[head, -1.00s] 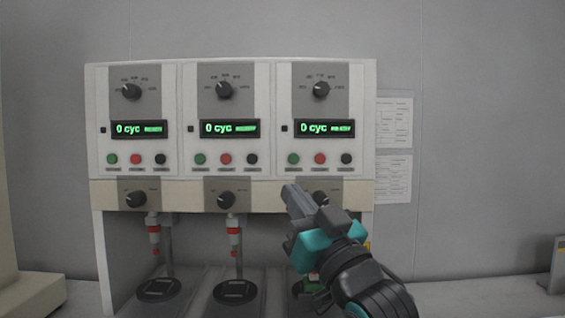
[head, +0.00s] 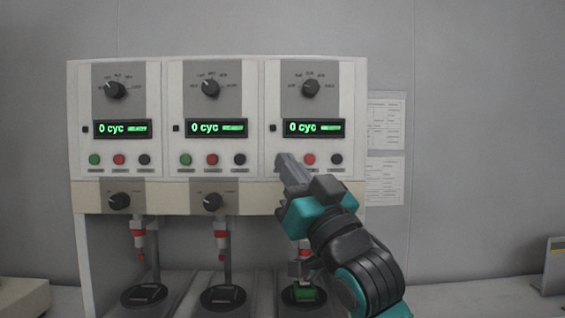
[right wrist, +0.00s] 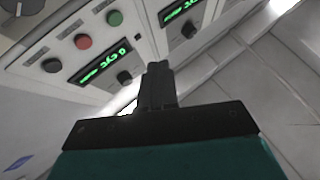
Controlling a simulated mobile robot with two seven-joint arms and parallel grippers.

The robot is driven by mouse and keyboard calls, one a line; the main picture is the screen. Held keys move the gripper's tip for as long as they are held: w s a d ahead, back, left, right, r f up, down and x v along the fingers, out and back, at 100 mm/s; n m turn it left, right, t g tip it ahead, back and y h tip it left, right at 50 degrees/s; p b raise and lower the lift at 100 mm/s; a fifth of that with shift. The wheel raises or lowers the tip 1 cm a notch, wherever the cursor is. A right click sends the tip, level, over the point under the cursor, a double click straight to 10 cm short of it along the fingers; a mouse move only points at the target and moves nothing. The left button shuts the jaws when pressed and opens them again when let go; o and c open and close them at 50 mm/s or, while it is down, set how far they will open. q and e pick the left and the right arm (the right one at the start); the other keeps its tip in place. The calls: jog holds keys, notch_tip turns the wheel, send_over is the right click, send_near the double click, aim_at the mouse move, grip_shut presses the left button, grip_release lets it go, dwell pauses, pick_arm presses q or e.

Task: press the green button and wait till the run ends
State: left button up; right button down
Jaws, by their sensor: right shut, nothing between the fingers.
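The test machine (head: 73,130) has three side-by-side stations, each with a green, a red and a black button under a lit display. My right gripper (head: 287,168) is shut and empty, its tip in front of the right station's panel, covering its green button in the head view. A green button (right wrist: 114,17) and a red button (right wrist: 83,41) show in the right wrist view, beyond the fingertips (right wrist: 158,70). The right station's display (head: 313,128) reads 0 cyc, as do the others. I cannot tell whether the fingertips touch the panel. My left gripper is not in view.
The right red button (head: 309,159) sits close beside my gripper. A green piece (head: 304,292) lies on the right station's lower platform. The left green button (head: 94,160) and middle green button (head: 185,160) are uncovered. Papers (head: 384,150) hang on the wall.

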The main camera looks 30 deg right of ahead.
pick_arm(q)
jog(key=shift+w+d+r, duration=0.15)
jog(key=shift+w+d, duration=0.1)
pick_arm(e)
jog(key=w+d, duration=0.3)
jog(key=w, duration=0.2)
jog(key=shift+w+d, duration=0.2)
jog(key=shift+w, duration=0.05)
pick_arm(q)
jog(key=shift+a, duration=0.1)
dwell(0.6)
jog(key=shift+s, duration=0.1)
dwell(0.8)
pick_arm(e)
jog(key=shift+w+d, duration=0.2)
jog(key=shift+w, duration=0.15)
